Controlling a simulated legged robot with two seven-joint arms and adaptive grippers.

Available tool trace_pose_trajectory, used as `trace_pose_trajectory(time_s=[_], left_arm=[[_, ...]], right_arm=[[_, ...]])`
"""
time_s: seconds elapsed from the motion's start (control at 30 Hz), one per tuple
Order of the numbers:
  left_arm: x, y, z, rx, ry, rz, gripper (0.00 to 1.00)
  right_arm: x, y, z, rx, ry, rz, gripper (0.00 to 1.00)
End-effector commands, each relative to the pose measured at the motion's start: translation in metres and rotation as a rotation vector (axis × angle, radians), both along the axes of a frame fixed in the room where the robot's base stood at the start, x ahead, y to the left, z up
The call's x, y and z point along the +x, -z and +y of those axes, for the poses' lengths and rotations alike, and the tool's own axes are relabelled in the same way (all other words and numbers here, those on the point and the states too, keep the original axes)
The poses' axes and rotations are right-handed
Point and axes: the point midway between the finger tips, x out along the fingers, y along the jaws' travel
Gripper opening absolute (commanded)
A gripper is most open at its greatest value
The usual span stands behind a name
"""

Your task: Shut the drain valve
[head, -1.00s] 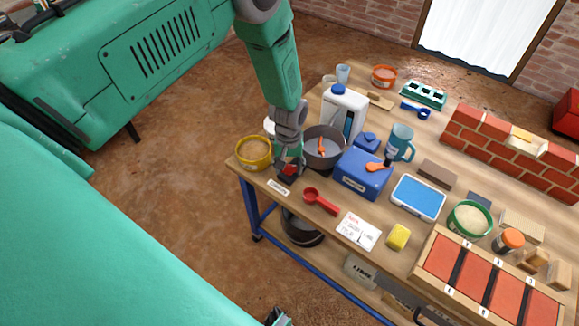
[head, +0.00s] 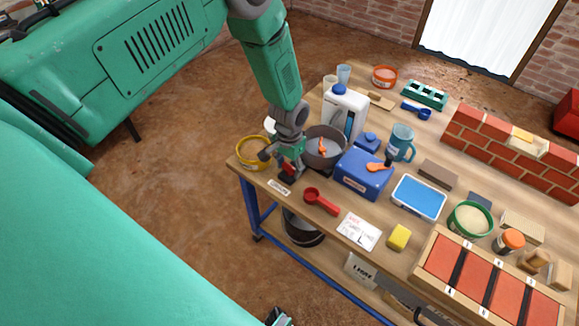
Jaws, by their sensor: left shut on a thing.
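A small red handle (head: 288,168) with a black base (head: 287,180) sits at the near left corner of the workbench, behind a small white label that I cannot read. I take it to be the drain valve. My left gripper (head: 285,163) comes down from above and is shut on the red handle, hiding most of it. I cannot tell the valve's exact angle.
A yellow bowl (head: 252,153) is left of the valve. A grey pot (head: 324,148), a white jug (head: 344,112) and a blue box (head: 362,174) stand to its right. A red scoop (head: 321,201) lies near the front edge. A dark bucket (head: 303,228) is below.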

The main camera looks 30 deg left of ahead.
Motion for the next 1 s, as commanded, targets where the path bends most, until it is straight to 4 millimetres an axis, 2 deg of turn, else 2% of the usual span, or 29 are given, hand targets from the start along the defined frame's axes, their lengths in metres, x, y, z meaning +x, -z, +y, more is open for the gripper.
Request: trace_pose_trajectory(time_s=[0.03,0.43,0.47,0.5,0.53,0.83,1.0], left_arm=[[0.009,-0.004,0.001,0.001,0.006,-0.021,0.14],[0.009,-0.004,0.001,0.001,0.012,-0.022,0.14],[0.009,-0.004,0.001,0.001,0.012,-0.022,0.47],[0.009,-0.004,0.001,0.001,0.012,-0.022,0.61],[0.008,-0.004,0.0,0.0,0.012,-0.021,0.64],[0.004,-0.003,0.0,0.0,0.011,-0.011,0.64],[0.004,-0.018,0.0,0.0,0.01,-0.01,0.64]], right_arm=[[0.0,0.0,0.0,0.0,0.0,0.0,0.0],[0.0,0.0,0.0,0.0,0.0,0.0,0.0],[0.0,0.0,0.0,0.0,0.0,0.0,0.0],[0.0,0.0,0.0,0.0,0.0,0.0,0.0],[0.0,0.0,0.0,0.0,0.0,0.0,0.0],[-0.001,0.0,0.0,0.0,0.0,-0.002,0.0],[-0.002,-0.001,0.0,0.0,0.0,-0.003,0.0]])
